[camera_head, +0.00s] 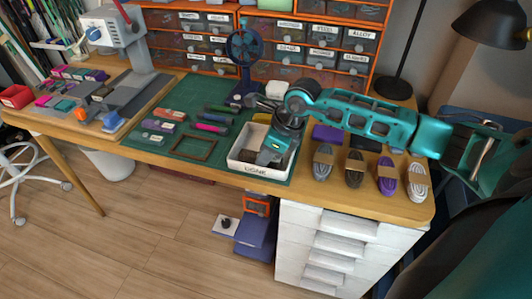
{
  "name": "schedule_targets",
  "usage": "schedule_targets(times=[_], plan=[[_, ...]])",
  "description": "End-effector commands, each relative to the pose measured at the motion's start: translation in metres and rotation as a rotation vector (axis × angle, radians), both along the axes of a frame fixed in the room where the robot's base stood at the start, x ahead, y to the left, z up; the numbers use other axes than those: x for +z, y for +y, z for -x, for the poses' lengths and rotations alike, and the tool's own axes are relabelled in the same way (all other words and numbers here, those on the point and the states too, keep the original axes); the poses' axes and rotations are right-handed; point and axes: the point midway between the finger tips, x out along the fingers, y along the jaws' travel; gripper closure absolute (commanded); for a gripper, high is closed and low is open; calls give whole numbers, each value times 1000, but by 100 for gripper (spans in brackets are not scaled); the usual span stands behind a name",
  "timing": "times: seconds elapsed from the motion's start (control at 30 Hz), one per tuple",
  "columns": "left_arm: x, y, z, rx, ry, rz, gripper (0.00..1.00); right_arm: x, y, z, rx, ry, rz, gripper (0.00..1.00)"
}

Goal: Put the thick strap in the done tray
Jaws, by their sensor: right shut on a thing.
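My right gripper (271,156) reaches down over and into the tray from the right. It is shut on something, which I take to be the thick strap. The strap is hidden by the gripper and the tray wall, so I cannot tell whether it touches the tray floor. My left gripper is not in view.
Several banded cord hanks, among them a purple one (387,175) and a white one (417,181), lie right of the tray. A green cutting mat (150,130) holds pens and a wooden frame (194,148). A small fan (244,48) stands behind, before the drawer rack (300,73).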

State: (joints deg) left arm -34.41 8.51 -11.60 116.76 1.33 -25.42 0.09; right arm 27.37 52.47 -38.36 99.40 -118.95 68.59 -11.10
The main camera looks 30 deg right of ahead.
Motion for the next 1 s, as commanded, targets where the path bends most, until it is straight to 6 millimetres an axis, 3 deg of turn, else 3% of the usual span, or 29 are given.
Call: schedule_targets(times=[0.23, 0.27, 0.33, 0.7, 1.0], plan=[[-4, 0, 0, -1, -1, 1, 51, -4, 0, 0, 0, 0, 0, 100], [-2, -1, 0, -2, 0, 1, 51, -3, 0, 0, 0, 0, 0, 71], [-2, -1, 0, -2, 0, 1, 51, -2, 0, 0, 0, 0, 0, 64], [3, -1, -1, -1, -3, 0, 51, 5, -1, 1, 0, -1, 1, 63], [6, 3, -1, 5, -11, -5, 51, 60, -17, 18, -1, -3, 3, 63]])
